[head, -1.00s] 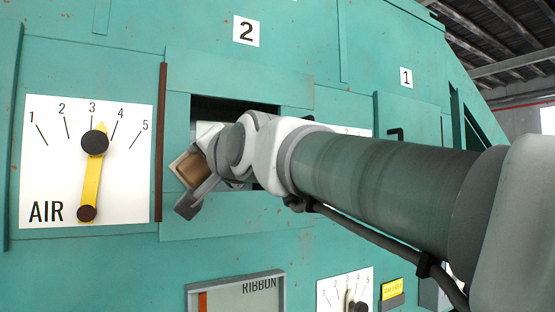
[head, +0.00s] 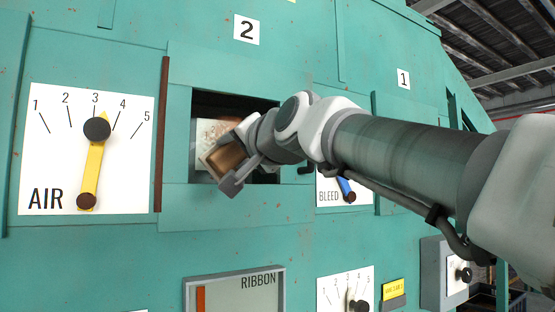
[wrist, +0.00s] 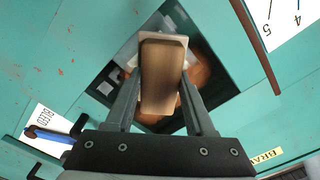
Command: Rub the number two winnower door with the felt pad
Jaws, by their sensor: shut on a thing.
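The felt pad (head: 226,157) is a brown block with a pale layer along its far side; it also shows in the wrist view (wrist: 162,75). My gripper (head: 231,171) is shut on it, with one finger on each side in the wrist view (wrist: 160,92). Under the number 2 plate (head: 246,31) is a square dark opening. Inside it is a pale, brown-stained surface (head: 207,131), probably the number two door. The pad is in front of this surface and hides part of it. I cannot tell whether they touch.
Left of the opening are a brown vertical strip (head: 163,135) and the AIR dial (head: 50,165) with a yellow lever (head: 91,170). The BLEED dial (head: 329,192) with a blue lever is at right, partly behind my arm. The RIBBON panel (head: 230,300) is below.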

